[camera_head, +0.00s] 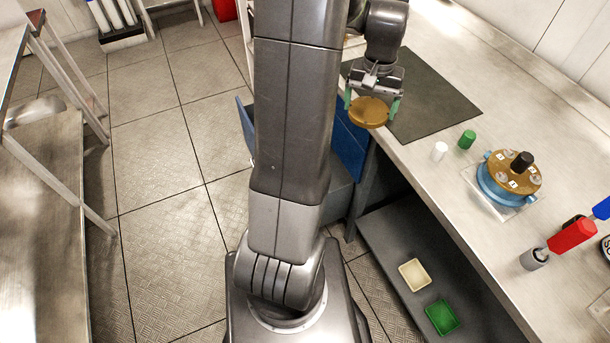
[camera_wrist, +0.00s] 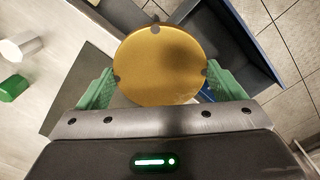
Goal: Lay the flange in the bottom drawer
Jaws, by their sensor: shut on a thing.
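The flange (camera_head: 369,113) is a round brass-coloured disc with small notches in its rim. My gripper (camera_head: 372,106) is shut on it, one green finger at each side, and holds it by the edge of the bench near the dark mat. The flange (camera_wrist: 160,65) fills the middle of the wrist view, between the green fingertips of my gripper (camera_wrist: 157,82). A blue-fronted drawer (camera_head: 347,148) shows below the bench edge, partly hidden by my arm. In the wrist view an open dark drawer (camera_wrist: 232,50) with a blue front lies beyond and below the flange. Which drawer level it is, I cannot tell.
On the bench (camera_head: 450,190) stand a white cylinder (camera_head: 439,151), a green cylinder (camera_head: 467,139) and a blue-and-brass pump-like unit (camera_head: 510,178). A red-handled tool (camera_head: 571,236) lies farther right. A cream tray (camera_head: 414,274) and a green tray (camera_head: 441,317) sit on the lower shelf.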

